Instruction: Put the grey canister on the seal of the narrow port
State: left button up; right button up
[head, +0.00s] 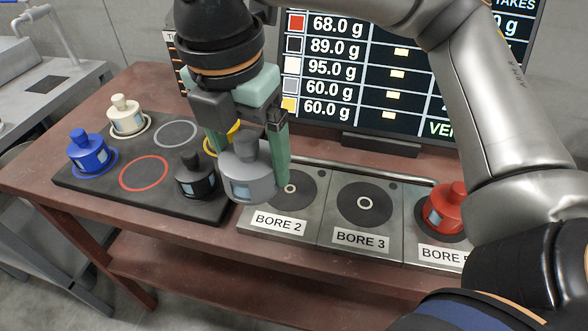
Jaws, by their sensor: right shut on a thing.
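The grey canister (243,187) is in my right gripper (250,150), whose green fingers are shut around its upper part. It hangs about upright in front of BORE 2, between the dark tray and the bore plates; its exact height is unclear. The BORE 2 port (299,195) has a dark disc with a small pale ring, partly hidden by the gripper. The BORE 3 port (377,207) has a similar bare disc. The third port's label is partly cut off, and a red canister (445,211) stands on it. I cannot tell which port is narrow. My left gripper is out of view.
The dark tray (110,190) holds blue (86,152), white (126,117) and black (194,178) canisters. Its grey ring (176,133) and red ring (144,173) are empty. A metal rail (350,170) runs behind the plates, before a screen (345,85) listing weights.

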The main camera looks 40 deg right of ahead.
jog(key=w+d+f, duration=0.1)
jog(key=d+f, duration=0.1)
jog(key=w+d+f, duration=0.1)
jog(key=d+f, duration=0.1)
jog(key=d, duration=0.1)
jog(key=w+d+f, duration=0.2)
jog(key=d+f, duration=0.1)
jog(key=shift+b, duration=0.4)
jog(key=shift+w+d+f, duration=0.1)
jog(key=shift+d+f, duration=0.05)
jog(key=shift+f, duration=0.15)
jog(key=f, duration=0.3)
jog(key=shift+w+d+f+b, duration=0.1)
jog(key=shift+d+f+b, duration=0.15)
jog(key=shift+b, duration=0.1)
